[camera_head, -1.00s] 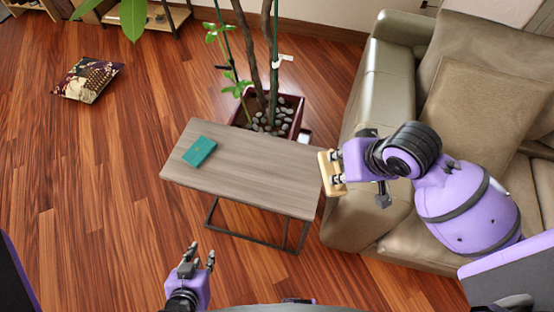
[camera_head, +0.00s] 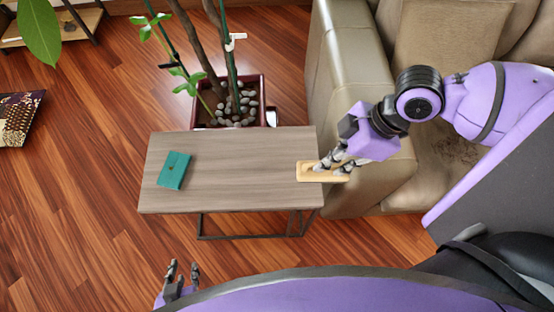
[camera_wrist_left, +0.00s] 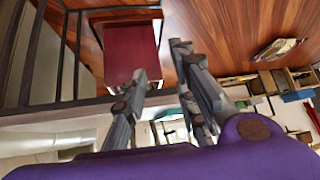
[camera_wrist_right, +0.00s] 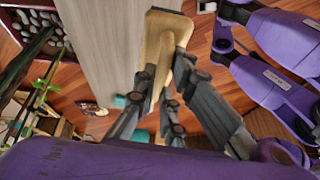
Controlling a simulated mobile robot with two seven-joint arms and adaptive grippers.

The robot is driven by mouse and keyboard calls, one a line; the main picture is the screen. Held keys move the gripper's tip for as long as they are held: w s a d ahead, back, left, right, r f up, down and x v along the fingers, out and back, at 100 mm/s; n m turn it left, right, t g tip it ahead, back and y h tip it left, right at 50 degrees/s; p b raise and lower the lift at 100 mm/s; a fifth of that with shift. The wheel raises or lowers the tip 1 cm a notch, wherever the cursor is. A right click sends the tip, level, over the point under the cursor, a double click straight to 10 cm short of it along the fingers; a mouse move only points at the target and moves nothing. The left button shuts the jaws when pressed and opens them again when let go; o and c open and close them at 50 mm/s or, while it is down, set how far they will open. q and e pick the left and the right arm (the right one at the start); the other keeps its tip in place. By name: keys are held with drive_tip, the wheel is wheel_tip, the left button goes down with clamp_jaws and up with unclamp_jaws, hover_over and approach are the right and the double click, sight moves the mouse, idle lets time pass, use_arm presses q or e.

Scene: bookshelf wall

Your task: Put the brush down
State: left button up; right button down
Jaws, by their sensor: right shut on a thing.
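The brush (camera_head: 308,171) is a flat tan wooden piece. My right gripper (camera_head: 332,164) is shut on it at the right end of the small wood-topped table (camera_head: 235,175). The brush's left part is over the tabletop and its right part reaches past the edge. I cannot tell whether it touches the top. In the right wrist view the brush (camera_wrist_right: 158,42) is between the fingers, with the grey tabletop beside it. My left gripper (camera_head: 183,270) is open and empty, low in front of the table; its parted fingers (camera_wrist_left: 160,62) also show in the left wrist view.
A teal book (camera_head: 174,170) lies on the table's left part. The middle of the tabletop is clear. A potted plant (camera_head: 238,108) stands behind the table. A beige sofa (camera_head: 335,70) is close on the right. A patterned cushion (camera_head: 18,118) lies on the floor at left.

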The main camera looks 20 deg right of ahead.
drive_tip(key=shift+w+f, duration=0.1)
drive_tip(key=w+a+f, duration=0.2)
drive_tip(key=w+f, duration=0.2)
drive_tip(key=w+a+f+b, duration=0.1)
drive_tip(key=w+a+f, duration=0.1)
drive_tip(key=w+f, duration=0.1)
drive_tip(key=w+a+f, duration=0.3)
drive_tip(key=w+f, duration=0.1)
drive_tip(key=f, duration=0.1)
drive_tip(key=shift+w+f+b, duration=0.3)
drive_tip(key=shift+f, duration=0.05)
use_arm(q)
drive_tip(key=shift+s+f, duration=0.25)
drive_tip(key=shift+f, duration=0.25)
drive_tip(key=shift+s+f, duration=0.2)
drive_tip(key=shift+f, duration=0.25)
use_arm(e)
drive_tip(key=shift+n, duration=0.3)
